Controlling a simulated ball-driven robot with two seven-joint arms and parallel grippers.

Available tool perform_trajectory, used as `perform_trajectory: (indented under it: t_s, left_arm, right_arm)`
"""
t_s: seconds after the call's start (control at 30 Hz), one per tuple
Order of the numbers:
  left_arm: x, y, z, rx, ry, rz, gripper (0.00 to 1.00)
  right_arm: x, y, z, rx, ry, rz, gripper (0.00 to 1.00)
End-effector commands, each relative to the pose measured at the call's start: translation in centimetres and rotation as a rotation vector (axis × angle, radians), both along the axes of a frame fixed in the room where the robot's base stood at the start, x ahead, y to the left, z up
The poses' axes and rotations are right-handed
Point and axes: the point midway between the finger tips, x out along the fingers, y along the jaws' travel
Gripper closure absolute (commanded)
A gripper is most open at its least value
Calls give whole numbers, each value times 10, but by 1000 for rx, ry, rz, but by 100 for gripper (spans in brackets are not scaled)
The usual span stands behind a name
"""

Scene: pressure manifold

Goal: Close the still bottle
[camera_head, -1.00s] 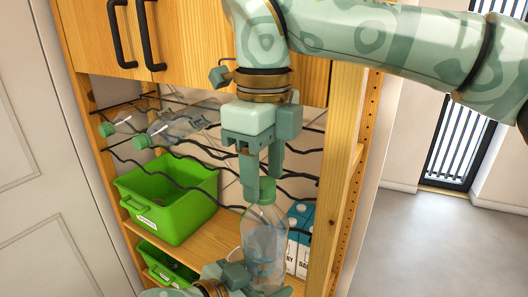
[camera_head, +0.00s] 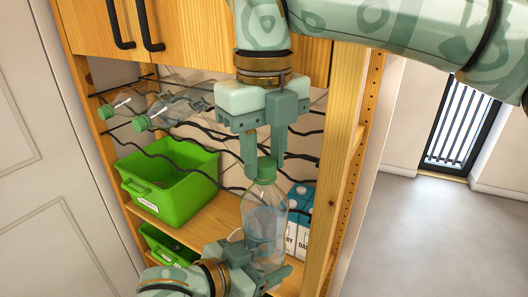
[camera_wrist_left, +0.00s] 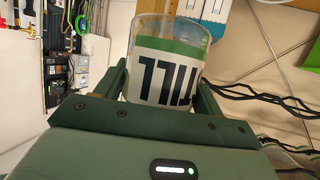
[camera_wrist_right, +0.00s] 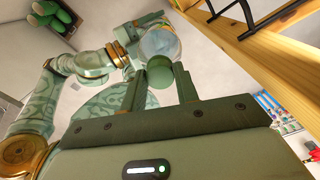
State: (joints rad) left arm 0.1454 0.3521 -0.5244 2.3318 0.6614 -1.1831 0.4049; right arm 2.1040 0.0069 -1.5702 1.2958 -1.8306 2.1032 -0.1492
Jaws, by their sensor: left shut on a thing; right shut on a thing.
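The clear bottle (camera_head: 264,222) stands upright in front of the shelf, with a green cap (camera_head: 266,170) at its top. My right gripper (camera_head: 264,162) points down from above and is shut on the cap, one finger on each side; the right wrist view also shows the cap (camera_wrist_right: 159,76) between the fingers. My left gripper (camera_head: 258,262) is shut on the lower part of the bottle from the left. In the left wrist view the bottle (camera_wrist_left: 168,55) shows a white label with dark letters and a green band. Whether the cap is fully seated cannot be told.
Two clear bottles with green caps (camera_head: 141,123) lie on the black wire rack at left. A green bin (camera_head: 168,186) stands on the wooden shelf, another (camera_head: 165,244) lower down. Blue-and-white cartons (camera_head: 300,215) stand just behind the bottle. A wooden post (camera_head: 340,150) is at right.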

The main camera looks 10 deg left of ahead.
Motion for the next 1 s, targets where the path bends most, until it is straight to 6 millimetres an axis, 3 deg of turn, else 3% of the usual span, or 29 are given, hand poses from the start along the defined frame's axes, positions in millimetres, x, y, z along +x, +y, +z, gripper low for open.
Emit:
perform_trajectory:
  t_s: [0.17,0.2,0.27,0.67,1.0]
  left_arm:
    - [0,0,2,-3,-6,-2,96]
    - [0,0,2,-3,-6,-2,96]
    - [0,0,2,-3,-6,-2,96]
    - [0,0,2,-3,-4,0,96]
    - [0,0,2,-3,-4,0,96]
  right_arm:
    - [2,-1,0,0,-4,-29,97]
    - [1,-1,0,0,-4,-28,59]
    - [1,0,0,0,-4,-28,44]
    - [1,0,9,-1,-4,-26,44]
    - [2,0,77,0,-6,-30,44]
